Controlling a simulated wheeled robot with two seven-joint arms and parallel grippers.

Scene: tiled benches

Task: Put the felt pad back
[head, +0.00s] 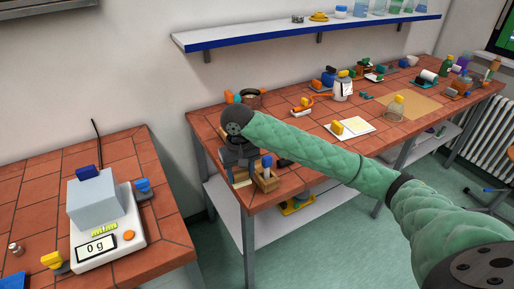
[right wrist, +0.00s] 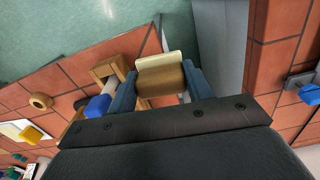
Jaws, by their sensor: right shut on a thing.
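My right gripper (head: 239,170) is at the near left corner of the tiled bench on the right. In the right wrist view its two blue-grey fingers (right wrist: 160,85) are shut on a brown block with a cream face (right wrist: 158,60), which looks like the felt pad. In the head view only a small pale part of it (head: 241,183) shows below the fingers. An open wooden holder (head: 266,182) stands just right of the gripper, and also shows beside the left finger in the right wrist view (right wrist: 103,70). A blue-topped item is at the holder. My left gripper is not in view.
A scale (head: 118,240) reading 0 g, with a grey box on it, stands on the left bench (head: 30,205). A gap separates the benches. A yellow-handled item lies on a white sheet (head: 358,126) farther along the right bench. A wall shelf (head: 280,37) hangs above.

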